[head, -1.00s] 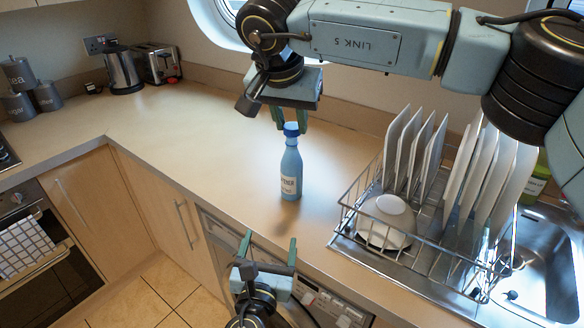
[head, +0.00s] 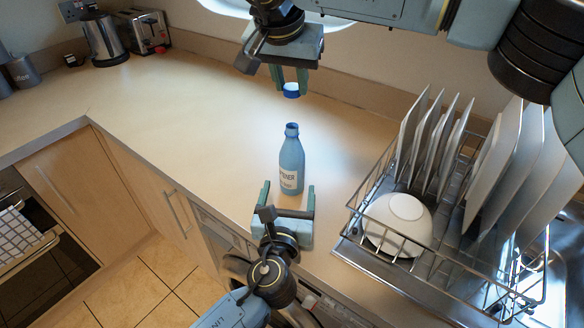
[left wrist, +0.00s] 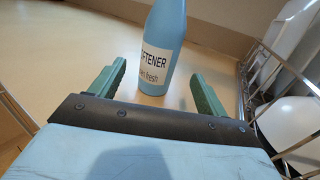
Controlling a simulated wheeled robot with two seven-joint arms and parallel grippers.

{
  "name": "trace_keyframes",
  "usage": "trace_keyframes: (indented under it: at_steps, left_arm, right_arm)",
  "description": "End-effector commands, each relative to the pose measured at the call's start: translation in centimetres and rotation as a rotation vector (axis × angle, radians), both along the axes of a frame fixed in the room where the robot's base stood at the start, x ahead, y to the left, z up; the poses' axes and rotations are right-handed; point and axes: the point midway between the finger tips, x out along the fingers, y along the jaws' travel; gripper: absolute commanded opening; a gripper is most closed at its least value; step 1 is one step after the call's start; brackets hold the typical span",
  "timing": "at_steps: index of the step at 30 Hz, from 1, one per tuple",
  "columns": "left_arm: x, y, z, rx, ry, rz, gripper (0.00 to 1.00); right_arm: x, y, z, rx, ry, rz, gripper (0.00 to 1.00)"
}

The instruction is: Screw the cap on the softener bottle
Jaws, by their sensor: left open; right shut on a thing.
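The light-blue softener bottle (head: 292,163) stands upright on the counter, its neck open at the top. The blue cap (head: 291,90) is apart from the bottle, in the air above the neck. My right gripper (head: 290,82) is shut on the cap, fingers pointing down. My left gripper (head: 289,195) is open and empty, low in front of the bottle. In the left wrist view the bottle (left wrist: 165,45) stands beyond and between the open green fingers (left wrist: 155,90); its top is out of that view.
A wire dish rack (head: 425,255) with several plates and a white bowl (head: 398,222) stands close to the right of the bottle. A kettle (head: 105,40) and toaster (head: 145,32) stand at the back left. The counter (head: 190,110) left of the bottle is clear.

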Motion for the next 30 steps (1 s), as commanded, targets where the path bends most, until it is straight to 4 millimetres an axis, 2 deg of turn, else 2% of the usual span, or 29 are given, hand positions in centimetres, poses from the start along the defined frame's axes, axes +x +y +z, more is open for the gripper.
trace_keyframes:
  at_steps: [9, 15, 21, 30]
  left_arm:
    - [6.2, -0.7, 0.1, 0.000, -0.001, 0.002, 0.76]
    - [8.7, -1.0, 0.1, 0.001, -0.001, 0.001, 0.76]
    - [9.7, -1.2, 0.1, -0.001, 0.000, 0.000, 0.76]
    - [9.8, -1.2, 0.1, -0.002, 0.000, 0.000, 0.76]
  right_arm:
    - [0.0, 0.0, 0.0, 0.000, 0.000, 0.000, 0.08]
    - [0.0, 0.0, 0.0, 0.000, 0.000, 0.000, 0.08]
    - [0.0, 0.0, 0.0, 0.000, 0.000, 0.000, 0.08]
    - [0.0, 0.0, 0.0, 0.000, 0.000, 0.000, 0.08]
